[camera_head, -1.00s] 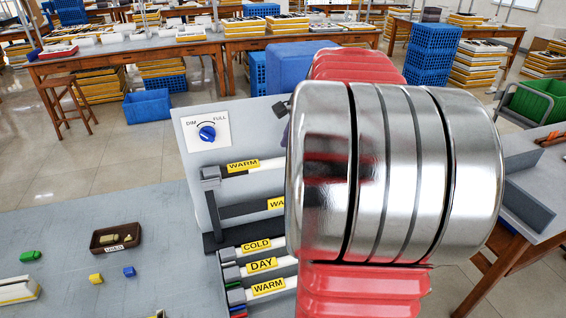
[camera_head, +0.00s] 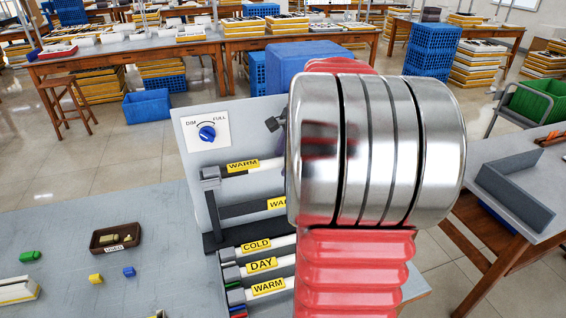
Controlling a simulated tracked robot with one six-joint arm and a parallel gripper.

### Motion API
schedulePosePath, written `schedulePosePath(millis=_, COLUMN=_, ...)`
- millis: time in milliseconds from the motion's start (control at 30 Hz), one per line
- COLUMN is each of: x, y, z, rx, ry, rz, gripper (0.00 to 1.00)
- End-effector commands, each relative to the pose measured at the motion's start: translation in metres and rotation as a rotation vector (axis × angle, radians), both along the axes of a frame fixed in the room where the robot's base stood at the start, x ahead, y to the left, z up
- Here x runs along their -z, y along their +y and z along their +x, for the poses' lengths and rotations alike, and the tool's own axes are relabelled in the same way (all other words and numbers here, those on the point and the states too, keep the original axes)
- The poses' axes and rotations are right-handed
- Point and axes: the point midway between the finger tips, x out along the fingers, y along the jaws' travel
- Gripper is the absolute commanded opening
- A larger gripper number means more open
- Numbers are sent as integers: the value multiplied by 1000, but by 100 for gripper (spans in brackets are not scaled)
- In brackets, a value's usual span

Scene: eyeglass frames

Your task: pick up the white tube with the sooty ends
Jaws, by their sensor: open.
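A white tube (camera_head: 268,164) runs behind a yellow WARM label on the upright grey panel, with a grey holder (camera_head: 210,177) at its left. A dark bar with another yellow label (camera_head: 278,203) is below it. White tubes also lie in the rack slots labelled COLD (camera_head: 256,244), DAY (camera_head: 262,265) and WARM (camera_head: 268,287). I cannot make out which tube has sooty ends; their right parts are hidden behind my arm. My gripper (camera_head: 274,123) is mostly hidden by my arm; only a small dark part shows in front of the panel, open and apart from the tubes.
A blue dimmer knob (camera_head: 207,133) is on the panel. A brown tray labelled USED (camera_head: 116,237) holds small pieces on the grey bench (camera_head: 70,225). Green (camera_head: 30,255), yellow (camera_head: 96,278) and blue (camera_head: 129,271) blocks lie near it. The bench's left middle is clear.

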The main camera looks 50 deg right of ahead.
Motion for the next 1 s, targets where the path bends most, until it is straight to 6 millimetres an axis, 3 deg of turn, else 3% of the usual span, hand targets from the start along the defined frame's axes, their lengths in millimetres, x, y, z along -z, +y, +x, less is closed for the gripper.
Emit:
schedulePosePath(millis=267, x=0, y=0, z=0, rx=0, ry=0, rz=0, gripper=43)
schedulePosePath(millis=867, x=0, y=1, z=0, rx=-2, ry=1, rz=1, gripper=1)
schedulePosePath(millis=1000, x=0, y=1, z=0, rx=-2, ry=1, rz=1, gripper=0)
